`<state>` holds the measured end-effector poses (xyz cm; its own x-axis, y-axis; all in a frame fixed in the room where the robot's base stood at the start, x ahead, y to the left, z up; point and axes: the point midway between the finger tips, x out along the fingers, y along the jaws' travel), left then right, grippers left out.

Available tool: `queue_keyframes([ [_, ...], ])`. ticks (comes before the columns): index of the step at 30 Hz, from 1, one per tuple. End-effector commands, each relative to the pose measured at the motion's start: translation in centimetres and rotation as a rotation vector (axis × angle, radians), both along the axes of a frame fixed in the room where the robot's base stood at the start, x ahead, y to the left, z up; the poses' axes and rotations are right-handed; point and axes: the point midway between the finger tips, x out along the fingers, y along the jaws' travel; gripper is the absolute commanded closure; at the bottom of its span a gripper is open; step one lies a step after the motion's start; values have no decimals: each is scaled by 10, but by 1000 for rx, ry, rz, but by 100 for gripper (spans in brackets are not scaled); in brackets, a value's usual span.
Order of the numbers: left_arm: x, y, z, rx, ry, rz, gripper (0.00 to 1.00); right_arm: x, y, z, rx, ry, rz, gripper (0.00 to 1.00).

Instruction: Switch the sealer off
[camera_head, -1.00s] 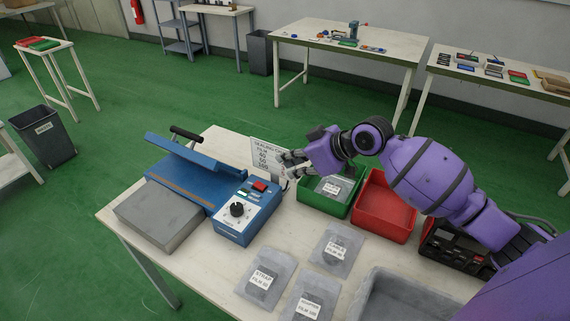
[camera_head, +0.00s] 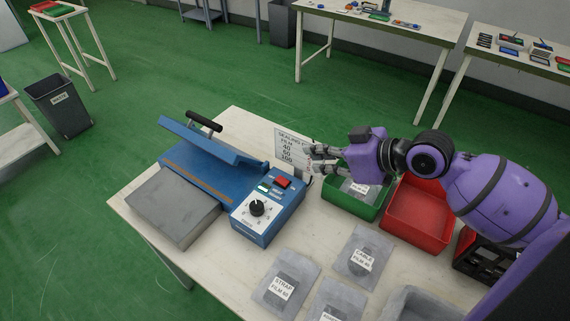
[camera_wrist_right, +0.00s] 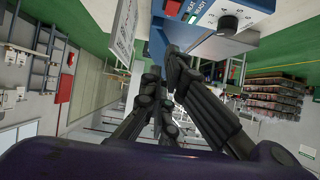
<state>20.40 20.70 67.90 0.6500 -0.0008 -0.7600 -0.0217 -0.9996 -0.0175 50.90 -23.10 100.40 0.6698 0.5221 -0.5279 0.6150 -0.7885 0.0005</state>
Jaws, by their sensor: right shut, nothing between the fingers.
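The blue sealer (camera_head: 215,170) stands on the table with its lid raised and a black handle on top. Its control box has a red switch (camera_head: 283,182), a small green light and a black dial (camera_head: 257,208). My right gripper (camera_head: 312,160) is shut and empty, to the right of the control box and in front of the settings card. In the right wrist view the gripper's dark fingers (camera_wrist_right: 165,85) are close together below the control box (camera_wrist_right: 235,20). I cannot tell the switch position. My left gripper is not in view.
A white settings card (camera_head: 292,147) stands behind the gripper. A green bin (camera_head: 345,205) and a red bin (camera_head: 420,222) lie below my right arm. Labelled film bags (camera_head: 285,283) lie at the front of the table. A grey block (camera_head: 172,208) adjoins the sealer.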

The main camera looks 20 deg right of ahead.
Motion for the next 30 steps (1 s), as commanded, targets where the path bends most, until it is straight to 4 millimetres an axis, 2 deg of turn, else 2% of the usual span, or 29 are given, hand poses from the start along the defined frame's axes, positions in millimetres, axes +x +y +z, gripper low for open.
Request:
queue_keyframes([
  [4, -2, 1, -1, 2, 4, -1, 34, 4, 3, -3, 1, 0, -1, 100],
  [8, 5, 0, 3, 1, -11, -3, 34, 16, 12, -11, 4, -2, 0, 100],
  [13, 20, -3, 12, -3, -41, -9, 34, 40, 32, -29, 5, -1, 1, 100],
  [19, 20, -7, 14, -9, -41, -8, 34, 68, 53, -51, 3, -2, 0, 100],
  [24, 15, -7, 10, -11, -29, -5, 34, 72, 56, -78, 1, 3, -2, 100],
  [30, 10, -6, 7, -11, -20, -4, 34, 74, 58, -91, 0, 0, 0, 100],
])
